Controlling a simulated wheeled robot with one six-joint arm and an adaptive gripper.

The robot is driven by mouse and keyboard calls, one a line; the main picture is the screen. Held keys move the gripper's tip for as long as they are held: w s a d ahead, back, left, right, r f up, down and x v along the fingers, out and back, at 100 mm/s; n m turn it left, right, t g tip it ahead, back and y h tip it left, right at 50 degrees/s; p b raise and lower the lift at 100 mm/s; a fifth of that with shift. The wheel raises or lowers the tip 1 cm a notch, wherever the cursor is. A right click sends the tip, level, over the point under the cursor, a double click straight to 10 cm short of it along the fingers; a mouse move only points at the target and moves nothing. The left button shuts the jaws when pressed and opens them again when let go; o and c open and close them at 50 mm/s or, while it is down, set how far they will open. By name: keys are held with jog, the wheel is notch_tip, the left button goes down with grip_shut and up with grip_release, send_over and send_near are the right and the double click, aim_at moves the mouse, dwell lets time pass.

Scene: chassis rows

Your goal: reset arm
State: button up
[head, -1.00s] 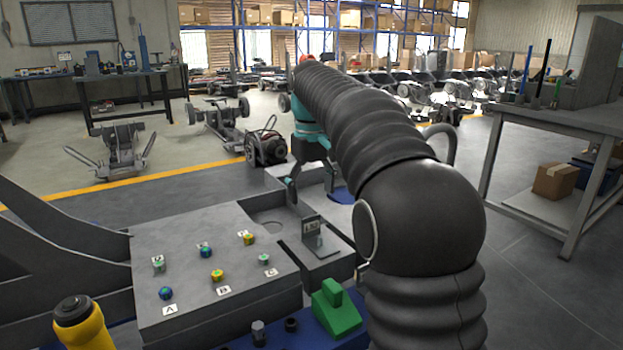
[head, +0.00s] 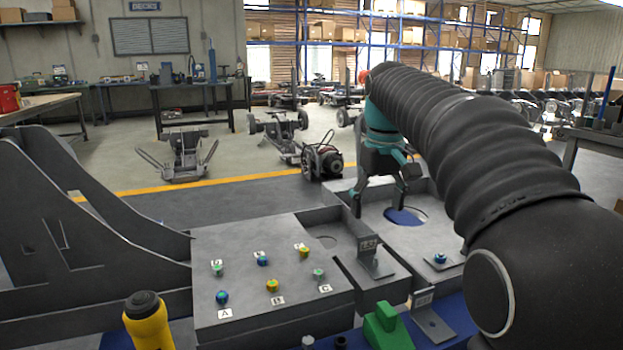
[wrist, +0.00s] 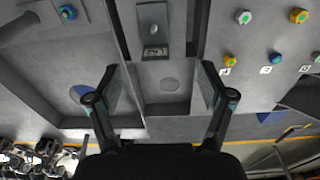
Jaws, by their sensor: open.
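My gripper (head: 380,203) is at the end of my black-sleeved arm, which reaches from the lower right toward the back. Its teal body points down over the grey trays, with the fingers spread and nothing between them. In the wrist view my gripper (wrist: 160,72) also shows open and empty, its two fingers well apart. A blue disc (head: 405,217) lies in the right tray (head: 440,215), close to the right finger. I cannot tell whether the fingers touch the trays.
A grey board (head: 270,240) with several coloured knobs and letter labels is left of my gripper. A green block (head: 388,330) and a yellow-and-black handle (head: 148,320) are in front. A red-and-black motor (head: 322,163) stands on the floor behind. Floor beyond the yellow line is partly clear.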

jog(key=s+f+t, duration=0.1)
jog(key=s, duration=0.4)
jog(key=s+f+m, duration=0.1)
jog(key=s+f, duration=0.1)
jog(key=s, duration=0.2)
jog(key=s+f+t, duration=0.1)
jog(key=s+f, duration=0.1)
jog(key=s, duration=0.3)
jog(key=shift+s+f+m+t, duration=0.1)
jog(key=shift+s+m+t, duration=0.2)
jog(key=shift+s, duration=0.05)
jog(key=s+f+m+t, duration=0.1)
jog(key=s+f+t, duration=0.1)
jog(key=s+f, duration=0.9)
